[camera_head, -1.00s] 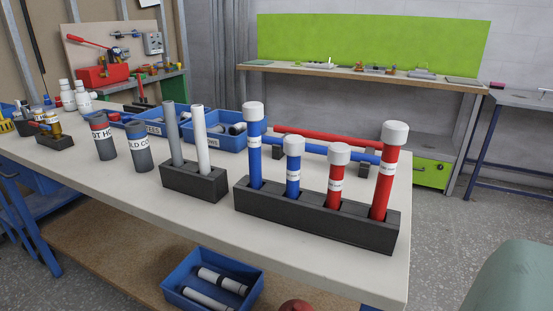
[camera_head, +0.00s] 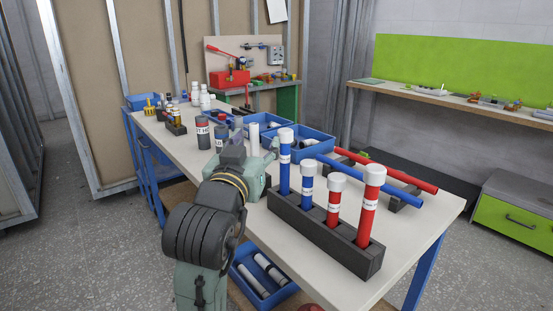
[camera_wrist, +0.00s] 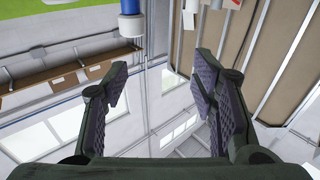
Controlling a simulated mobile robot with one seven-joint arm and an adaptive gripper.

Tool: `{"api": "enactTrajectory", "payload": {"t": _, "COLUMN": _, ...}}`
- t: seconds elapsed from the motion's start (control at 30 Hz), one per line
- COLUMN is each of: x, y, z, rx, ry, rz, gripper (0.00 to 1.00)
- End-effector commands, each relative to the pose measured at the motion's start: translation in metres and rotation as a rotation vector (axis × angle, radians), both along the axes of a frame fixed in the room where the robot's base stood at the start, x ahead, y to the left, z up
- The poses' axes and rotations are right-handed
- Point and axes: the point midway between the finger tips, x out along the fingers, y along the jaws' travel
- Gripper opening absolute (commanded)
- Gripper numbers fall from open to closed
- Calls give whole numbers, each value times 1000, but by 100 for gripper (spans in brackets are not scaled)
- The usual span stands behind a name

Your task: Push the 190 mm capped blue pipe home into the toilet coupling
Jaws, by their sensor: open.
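Two capped blue pipes stand upright in the black rack, a taller one (camera_head: 284,178) and a shorter one (camera_head: 307,190). Both have white caps and labels too small to read, so I cannot tell which is 190 mm. My gripper (camera_wrist: 160,85) is open and empty. In the wrist view a blue pipe with a white cap (camera_wrist: 131,24) shows at the top edge, beyond the fingers and not between them. In the head view my arm's end is left of the taller blue pipe; my own links hide the fingers. No toilet coupling is in view.
Two red capped pipes (camera_head: 333,202) (camera_head: 368,215) share the black rack (camera_head: 330,240). Long red and blue pipes (camera_head: 390,172) lie behind on supports. Blue bins (camera_head: 312,145) and grey cylinders (camera_head: 203,133) stand on the bench (camera_head: 435,226). A blue bin (camera_head: 243,285) sits below.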

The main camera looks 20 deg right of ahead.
Motion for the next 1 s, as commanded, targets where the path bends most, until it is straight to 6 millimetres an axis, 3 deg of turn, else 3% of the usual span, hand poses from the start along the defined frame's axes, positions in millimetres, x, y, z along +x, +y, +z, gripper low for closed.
{"api": "enactTrajectory", "payload": {"t": 0.1, "x": -4, "y": -28, "z": -11, "rx": 42, "ry": 53, "rz": -59, "gripper": 53}}
{"api": "enactTrajectory", "payload": {"t": 0.3, "x": 20, "y": -49, "z": -13, "rx": 52, "ry": 64, "rz": -68, "gripper": 53}}
{"api": "enactTrajectory", "payload": {"t": 1.0, "x": 82, "y": -88, "z": -11, "rx": 49, "ry": 59, "rz": -62, "gripper": 53}}
